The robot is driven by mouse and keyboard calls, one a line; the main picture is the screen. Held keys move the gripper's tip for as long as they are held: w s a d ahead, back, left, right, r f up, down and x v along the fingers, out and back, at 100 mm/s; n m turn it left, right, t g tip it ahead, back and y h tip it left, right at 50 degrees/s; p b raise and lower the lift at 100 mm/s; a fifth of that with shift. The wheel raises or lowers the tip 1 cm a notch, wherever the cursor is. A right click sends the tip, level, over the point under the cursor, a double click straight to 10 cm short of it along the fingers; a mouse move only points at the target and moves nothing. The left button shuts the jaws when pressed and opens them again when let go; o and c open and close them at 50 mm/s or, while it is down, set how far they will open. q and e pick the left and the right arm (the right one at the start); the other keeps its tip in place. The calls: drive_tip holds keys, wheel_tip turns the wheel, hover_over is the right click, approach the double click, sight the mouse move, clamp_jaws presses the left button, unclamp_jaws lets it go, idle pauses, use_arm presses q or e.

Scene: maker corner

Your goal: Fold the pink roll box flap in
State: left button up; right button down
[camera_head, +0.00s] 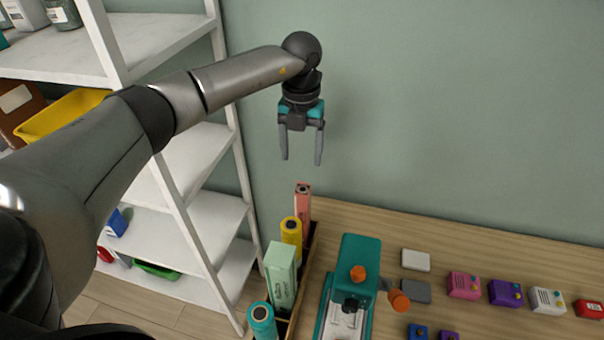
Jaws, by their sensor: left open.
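A pink roll box (303,203) stands upright at the far end of a narrow wooden holder (309,250) on the workbench. Its top end faces up and shows a dark opening; the flap is too small to make out clearly. My left gripper (301,158) is open and empty, with its fingers pointing down. It is above the pink box in the picture, apart from it. My right gripper is not in view.
A yellow roll (291,232), a green box (281,275) and a teal roll (262,319) share the holder. A teal machine (359,270) with orange knobs stands to the right. Small coloured boxes lie farther right. A white shelf (190,160) stands left.

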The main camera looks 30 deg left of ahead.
use_arm(q)
wheel_tip(320, 180, down, 8)
drive_tip(key=shift+r+p, duration=0.1)
drive_tip(key=shift+p, duration=0.2)
drive_tip(key=shift+c, duration=0.2)
clamp_jaws()
idle(0.4)
